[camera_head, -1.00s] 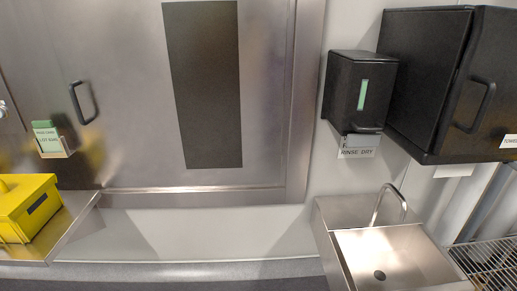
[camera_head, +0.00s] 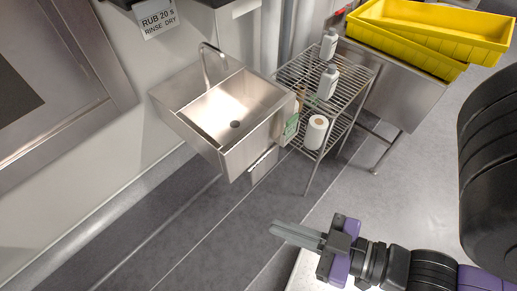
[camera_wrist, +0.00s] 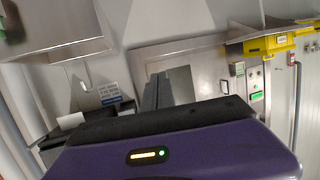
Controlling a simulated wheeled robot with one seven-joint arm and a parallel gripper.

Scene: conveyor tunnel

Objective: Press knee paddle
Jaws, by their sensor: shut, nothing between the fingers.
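A steel sink (camera_head: 193,121) with a curved faucet is mounted on the wall in the head view. A small pale plate (camera_head: 263,165) hangs below its front edge and looks like the knee paddle, though its details are too small to be sure. My gripper (camera_head: 273,231) is shut and empty, pointing left over the floor, in front of and below the sink in the picture, apart from the plate. In the wrist view my gripper (camera_wrist: 158,90) points toward the wall; the sink (camera_wrist: 55,28) shows upside down at upper left. I cannot make out the plate there.
A wire rack (camera_head: 347,95) with bottles and a paper roll (camera_head: 316,131) stands right of the sink. Yellow trays (camera_head: 425,38) sit on a steel bench behind it. A green label (camera_head: 291,127) is at the sink's right side. The floor (camera_head: 190,225) in front is clear.

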